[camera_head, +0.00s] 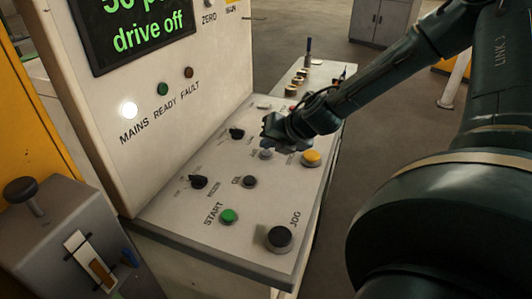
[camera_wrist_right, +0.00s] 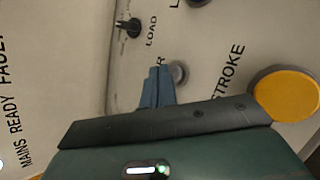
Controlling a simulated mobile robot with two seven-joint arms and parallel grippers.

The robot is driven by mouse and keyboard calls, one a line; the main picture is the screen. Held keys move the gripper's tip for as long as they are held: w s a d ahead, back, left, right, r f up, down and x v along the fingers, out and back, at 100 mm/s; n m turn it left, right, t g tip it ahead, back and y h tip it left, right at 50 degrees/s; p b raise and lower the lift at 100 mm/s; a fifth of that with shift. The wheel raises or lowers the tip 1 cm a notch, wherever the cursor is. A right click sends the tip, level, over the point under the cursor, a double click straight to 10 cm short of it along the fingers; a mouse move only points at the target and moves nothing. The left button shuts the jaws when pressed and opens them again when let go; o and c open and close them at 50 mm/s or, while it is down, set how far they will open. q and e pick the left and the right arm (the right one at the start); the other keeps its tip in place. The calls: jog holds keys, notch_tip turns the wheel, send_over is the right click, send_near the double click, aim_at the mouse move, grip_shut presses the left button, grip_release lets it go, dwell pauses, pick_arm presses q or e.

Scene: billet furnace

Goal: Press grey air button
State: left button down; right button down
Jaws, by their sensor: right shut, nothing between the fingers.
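The grey button (camera_head: 266,154) sits on the sloping control panel, just below my right gripper (camera_head: 272,134) in the head view. In the right wrist view the grey button (camera_wrist_right: 181,72) shows just right of my shut, empty fingertips (camera_wrist_right: 157,82). Its label is mostly covered there, with only a final "R" visible. The fingers look close to the button, but I cannot tell whether they touch it. My left gripper is not in view.
A yellow button (camera_head: 311,158) marked STROKE in the wrist view is right of the grey one. The panel also holds a green START button (camera_head: 229,216), a black JOG button (camera_head: 280,238) and black knobs (camera_head: 198,182). A screen (camera_head: 135,27) reads "drive off".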

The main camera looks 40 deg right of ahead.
aim_at(269, 154)
jog(key=shift+f+b, duration=0.4)
jog(key=shift+f, duration=0.15)
dwell(0.6)
jog(key=shift+r, duration=0.1)
jog(key=shift+r+p, duration=0.75)
jog(key=shift+p, duration=0.05)
notch_tip(269, 154, up, 5)
jog(key=p, duration=0.4)
jog(key=shift+r, duration=0.1)
dwell(0.9)
